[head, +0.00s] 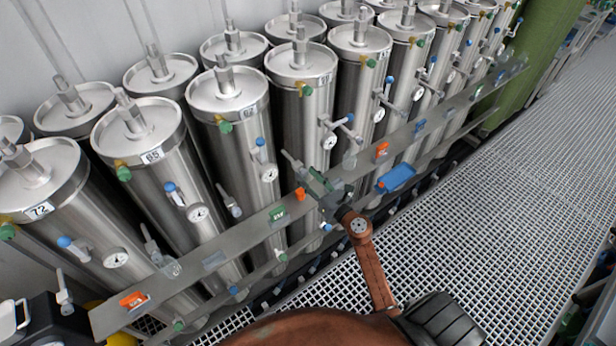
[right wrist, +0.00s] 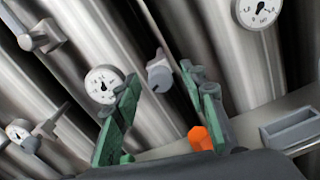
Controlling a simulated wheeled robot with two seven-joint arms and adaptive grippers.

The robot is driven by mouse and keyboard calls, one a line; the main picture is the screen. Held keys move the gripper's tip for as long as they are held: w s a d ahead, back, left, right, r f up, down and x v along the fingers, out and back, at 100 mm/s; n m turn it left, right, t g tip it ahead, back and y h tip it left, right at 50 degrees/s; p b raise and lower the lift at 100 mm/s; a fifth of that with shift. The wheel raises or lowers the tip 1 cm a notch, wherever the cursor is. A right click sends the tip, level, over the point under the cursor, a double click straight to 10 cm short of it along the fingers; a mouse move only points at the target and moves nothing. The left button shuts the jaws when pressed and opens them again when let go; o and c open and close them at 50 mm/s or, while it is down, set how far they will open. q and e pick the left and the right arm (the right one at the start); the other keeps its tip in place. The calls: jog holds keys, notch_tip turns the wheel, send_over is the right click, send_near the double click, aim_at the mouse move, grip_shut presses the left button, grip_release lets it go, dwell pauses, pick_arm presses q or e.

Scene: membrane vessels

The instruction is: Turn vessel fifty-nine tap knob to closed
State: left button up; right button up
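The steel vessel labelled 59 (head: 303,115) stands in the front row in the head view. A small tap and a round gauge (head: 330,141) show on its right side. My right gripper (head: 305,172) is low in front of it, above the grey rail. In the right wrist view its two green fingers (right wrist: 162,112) stand apart with nothing between them. A grey knob (right wrist: 160,75) appears beyond the gap, not touched as far as I can see. A gauge (right wrist: 103,84) is left of this knob. I cannot tell the knob's setting. My left gripper is not in view.
Similar vessels 62 (head: 229,130) and 65 (head: 145,165) stand to the left, more to the right. A grey rail (head: 235,238) with orange, green and blue parts runs in front. An orange piece (right wrist: 200,138) is near the right finger. Grating floor (head: 480,220) is free at right.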

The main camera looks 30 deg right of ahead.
jog(key=shift+c, duration=0.7)
grip_shut()
